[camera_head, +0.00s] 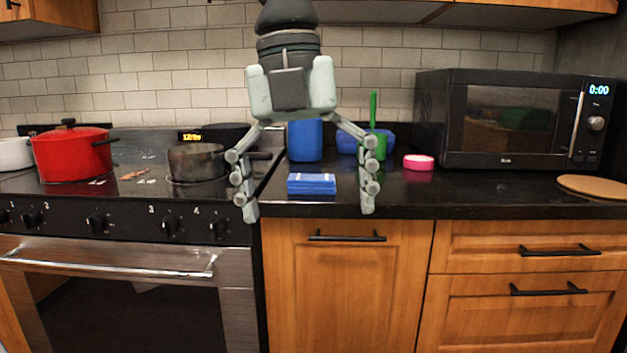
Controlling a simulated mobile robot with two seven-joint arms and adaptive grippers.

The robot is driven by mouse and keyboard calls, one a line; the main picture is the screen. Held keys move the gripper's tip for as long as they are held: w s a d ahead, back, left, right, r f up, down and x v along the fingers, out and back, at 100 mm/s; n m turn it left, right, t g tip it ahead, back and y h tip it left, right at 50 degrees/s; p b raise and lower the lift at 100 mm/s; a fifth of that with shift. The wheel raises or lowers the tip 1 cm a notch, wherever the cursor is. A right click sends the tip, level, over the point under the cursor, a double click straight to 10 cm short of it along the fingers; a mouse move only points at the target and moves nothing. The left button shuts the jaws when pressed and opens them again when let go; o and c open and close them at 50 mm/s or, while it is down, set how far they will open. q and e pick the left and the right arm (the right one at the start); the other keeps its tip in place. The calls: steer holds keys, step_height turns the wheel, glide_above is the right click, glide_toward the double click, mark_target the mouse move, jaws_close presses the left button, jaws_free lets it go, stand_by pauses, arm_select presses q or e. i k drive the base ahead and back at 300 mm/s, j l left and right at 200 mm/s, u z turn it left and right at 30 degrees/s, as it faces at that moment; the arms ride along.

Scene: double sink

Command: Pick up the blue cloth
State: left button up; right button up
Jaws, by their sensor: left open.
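The blue cloth (311,184) lies folded on the black countertop near its front edge, right of the stove. It is blue with pale marks along its top. My left gripper (308,212) hangs down from the top of the view, in front of the counter. Its two fingers are spread wide, one on each side of the cloth as seen from here. Nothing is between the fingertips, and I cannot tell how far in front of the cloth they are. My right gripper does not show.
A blue container (305,142) stands behind the cloth. A blue bowl (346,140) and a green brush (373,108) are behind the right finger. A pink-and-white round item (418,162) and a microwave (520,120) are right. A grey pot (196,163) and red pot (70,152) sit on the stove.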

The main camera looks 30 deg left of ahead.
mark_target(316, 183)
steer(key=i+j, duration=1)
steer(key=i, duration=0.05)
